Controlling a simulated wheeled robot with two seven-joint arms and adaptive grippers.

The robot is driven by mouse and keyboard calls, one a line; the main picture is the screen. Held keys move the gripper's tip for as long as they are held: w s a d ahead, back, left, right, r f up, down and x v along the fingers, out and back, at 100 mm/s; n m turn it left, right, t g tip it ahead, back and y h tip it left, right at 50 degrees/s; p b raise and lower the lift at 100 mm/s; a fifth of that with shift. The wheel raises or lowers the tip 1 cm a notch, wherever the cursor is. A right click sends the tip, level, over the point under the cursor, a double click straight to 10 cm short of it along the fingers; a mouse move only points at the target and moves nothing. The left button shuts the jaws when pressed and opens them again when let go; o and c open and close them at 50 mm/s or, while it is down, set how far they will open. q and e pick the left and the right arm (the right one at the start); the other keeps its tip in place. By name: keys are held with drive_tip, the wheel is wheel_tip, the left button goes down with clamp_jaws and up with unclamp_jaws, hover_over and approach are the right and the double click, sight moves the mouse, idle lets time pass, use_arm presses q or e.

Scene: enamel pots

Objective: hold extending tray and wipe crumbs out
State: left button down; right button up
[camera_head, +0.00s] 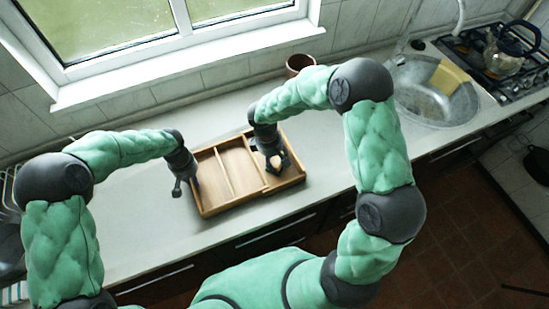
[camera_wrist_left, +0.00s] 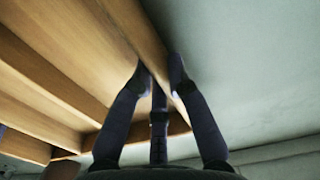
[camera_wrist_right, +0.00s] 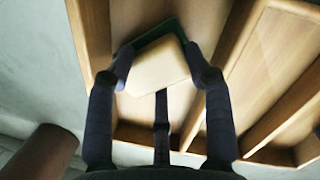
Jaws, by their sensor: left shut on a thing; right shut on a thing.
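The wooden extending tray (camera_head: 236,205) lies on the counter, with dividers making long compartments. My left gripper (camera_head: 178,190) is shut on the tray's left side wall, and in the left wrist view its fingers (camera_wrist_left: 160,72) straddle that wall (camera_wrist_left: 146,35). My right gripper (camera_head: 276,166) is shut on a sponge (camera_head: 275,161) inside the right compartment. In the right wrist view the sponge (camera_wrist_right: 156,76) is pale yellow with a dark green side, between the fingers (camera_wrist_right: 155,75). I cannot make out crumbs; whether the sponge touches the tray floor is unclear.
A brown pot (camera_head: 299,64) stands by the window behind the tray. A round sink (camera_head: 432,92) and a stove with a glass kettle (camera_head: 508,50) are at the right. The counter (camera_head: 135,215) left of the tray is clear.

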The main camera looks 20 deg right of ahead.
wheel_tip(320, 180, up, 13)
drive_tip(key=shift+w+f, duration=0.15)
idle(0.7)
drive_tip(key=d, duration=1)
idle(0.6)
drive_tip(key=a, duration=1)
drive_tip(key=shift+a+f, duration=0.1)
drive_tip(key=shift+f, duration=4.9)
drive_tip(key=shift+f, duration=1.45)
